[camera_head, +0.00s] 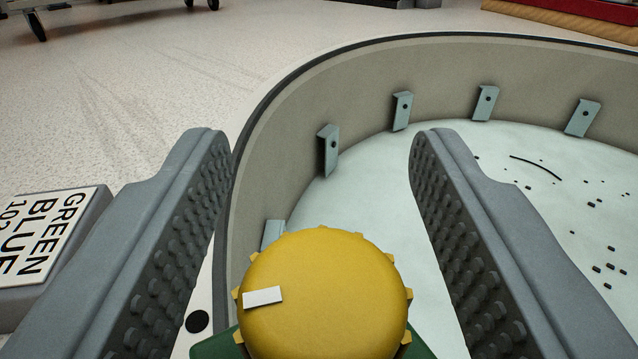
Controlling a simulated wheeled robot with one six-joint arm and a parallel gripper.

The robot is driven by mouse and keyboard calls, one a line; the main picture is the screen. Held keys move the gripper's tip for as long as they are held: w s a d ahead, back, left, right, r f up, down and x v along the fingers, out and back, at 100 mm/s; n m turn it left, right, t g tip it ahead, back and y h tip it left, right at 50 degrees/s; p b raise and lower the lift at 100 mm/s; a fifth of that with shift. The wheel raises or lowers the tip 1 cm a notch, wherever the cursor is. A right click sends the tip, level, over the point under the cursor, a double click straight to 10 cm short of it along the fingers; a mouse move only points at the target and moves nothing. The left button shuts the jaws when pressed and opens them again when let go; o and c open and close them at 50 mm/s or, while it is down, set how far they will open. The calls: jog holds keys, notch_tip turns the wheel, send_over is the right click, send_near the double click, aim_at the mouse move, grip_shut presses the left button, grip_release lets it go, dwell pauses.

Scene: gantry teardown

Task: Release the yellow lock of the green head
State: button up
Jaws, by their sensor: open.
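The yellow lock (330,305) is a round knob with small teeth around its rim and a white mark on the left of its top. It shows at the bottom centre of the view. Below it, parts of the green head (215,345) show; the rest is hidden under the lock and out of frame. My gripper (318,150) is open, with one studded finger on the left and one on the right. The lock lies between the fingers in the picture, nearer the bottom edge. I see no contact between the fingers and the lock.
A large round grey-walled ring (290,125) with several metal brackets inside curves behind the lock. Its pale floor (540,190) carries small dark bits. A sign (40,235) reading GREEN BLUE stands at the left. Speckled floor (150,80) lies open beyond.

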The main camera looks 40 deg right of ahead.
notch_tip(320, 180, up, 10)
dwell(0.6)
dwell(0.4)
